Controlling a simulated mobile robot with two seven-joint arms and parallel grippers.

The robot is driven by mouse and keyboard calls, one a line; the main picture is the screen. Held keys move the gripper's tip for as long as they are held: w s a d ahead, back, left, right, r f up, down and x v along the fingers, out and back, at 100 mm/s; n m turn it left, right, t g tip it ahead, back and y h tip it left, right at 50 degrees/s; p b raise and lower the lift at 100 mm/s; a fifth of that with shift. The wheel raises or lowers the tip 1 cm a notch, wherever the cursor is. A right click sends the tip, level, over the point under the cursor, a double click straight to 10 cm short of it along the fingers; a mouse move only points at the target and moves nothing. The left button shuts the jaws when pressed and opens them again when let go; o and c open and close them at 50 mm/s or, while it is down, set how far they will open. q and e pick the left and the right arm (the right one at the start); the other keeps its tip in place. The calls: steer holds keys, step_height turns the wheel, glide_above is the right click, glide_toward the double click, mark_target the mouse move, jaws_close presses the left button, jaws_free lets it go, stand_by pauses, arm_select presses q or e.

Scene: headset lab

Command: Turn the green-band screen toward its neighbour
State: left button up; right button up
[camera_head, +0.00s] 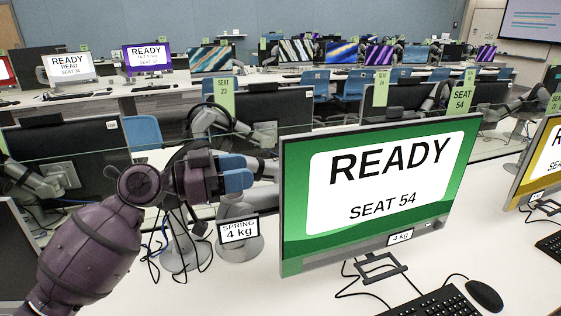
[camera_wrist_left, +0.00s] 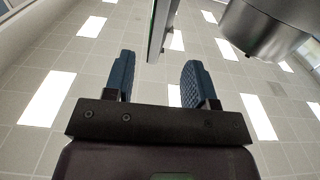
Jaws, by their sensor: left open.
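The green-band screen (camera_head: 300,215) reads READY, SEAT 54, and faces me at the middle right in the head view. My left gripper (camera_head: 237,171) is just left of the screen's left edge, its blue fingers open and empty. In the left wrist view, the open fingers (camera_wrist_left: 160,78) point toward the ceiling, and a thin screen edge (camera_wrist_left: 160,32) shows end-on ahead, between their lines. I cannot tell whether a finger touches the screen. The neighbouring yellow-band screen (camera_head: 529,177) is cut off at the right edge. My right gripper is out of view.
A monitor arm with a SPRING 4 kg label (camera_head: 239,229) stands behind my left gripper, and a grey cylinder (camera_wrist_left: 265,28) shows close by in the wrist view. A keyboard (camera_head: 435,304) and mouse (camera_head: 485,296) lie before the screen. Cables hang below my gripper.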

mark_target(279, 164)
arm_select(q)
steer(key=p+x, duration=0.1)
steer(key=x, duration=0.6)
steer(key=shift+r, duration=0.1)
steer(key=shift+w+d, duration=0.15)
steer(key=shift+d, duration=0.5)
steer(key=c, duration=0.9)
jaws_close()
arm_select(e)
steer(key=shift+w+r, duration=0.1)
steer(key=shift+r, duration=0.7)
